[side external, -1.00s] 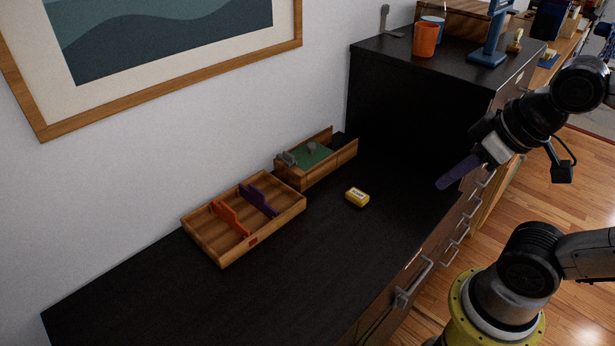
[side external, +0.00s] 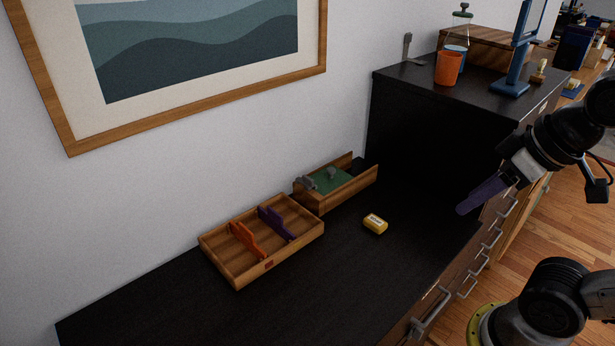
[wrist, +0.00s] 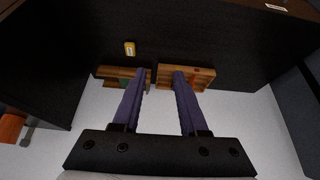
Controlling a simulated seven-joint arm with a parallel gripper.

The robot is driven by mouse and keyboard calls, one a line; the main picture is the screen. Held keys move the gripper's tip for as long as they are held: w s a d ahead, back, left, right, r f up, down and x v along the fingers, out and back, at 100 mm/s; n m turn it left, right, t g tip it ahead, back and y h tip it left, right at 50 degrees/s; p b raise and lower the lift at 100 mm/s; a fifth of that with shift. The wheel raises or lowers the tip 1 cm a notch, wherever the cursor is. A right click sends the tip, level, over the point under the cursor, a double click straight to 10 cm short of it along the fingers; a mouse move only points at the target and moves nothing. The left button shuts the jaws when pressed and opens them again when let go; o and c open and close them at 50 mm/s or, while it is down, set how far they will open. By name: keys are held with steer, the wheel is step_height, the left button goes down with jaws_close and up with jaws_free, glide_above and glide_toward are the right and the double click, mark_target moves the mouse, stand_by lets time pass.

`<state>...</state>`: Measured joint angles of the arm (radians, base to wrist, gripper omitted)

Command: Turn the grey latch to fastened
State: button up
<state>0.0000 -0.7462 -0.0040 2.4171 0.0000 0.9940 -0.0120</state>
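A small wooden box (side external: 349,190) with a green panel (side external: 325,181) stands on the black desk against the wall. One grey part (side external: 309,184) sits at its left end and another grey piece (side external: 332,173) stands on the green panel; I cannot tell clearly which is the latch or how it is turned. My gripper (side external: 466,207) is up and to the right of the box, well apart from it. In the wrist view my gripper's purple fingers (wrist: 159,75) are spread with nothing between them; the wooden box (wrist: 112,72) shows beyond the left finger, partly hidden.
An open wooden tray (side external: 283,255) with an orange divider (side external: 244,239) and a purple divider (side external: 276,223) stands left of the box. A yellow block (side external: 375,224) lies in front. A tall black cabinet (side external: 425,125) rises behind, holding an orange cup (side external: 448,68). The front desk top is clear.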

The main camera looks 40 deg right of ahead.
steer(key=w+r, duration=0.9)
steer(key=r, duration=0.2)
steer(key=w+d+r+g, duration=0.1)
steer(key=w+r+g, duration=0.15)
steer(key=w, duration=1.25)
steer(key=g, duration=0.3)
glide_above(308, 178)
step_height(308, 178, down, 20)
step_height(308, 178, down, 14)
steer(key=shift+d+r, duration=0.1)
steer(key=shift+r, duration=0.05)
steer(key=shift+c, duration=0.3)
jaws_close()
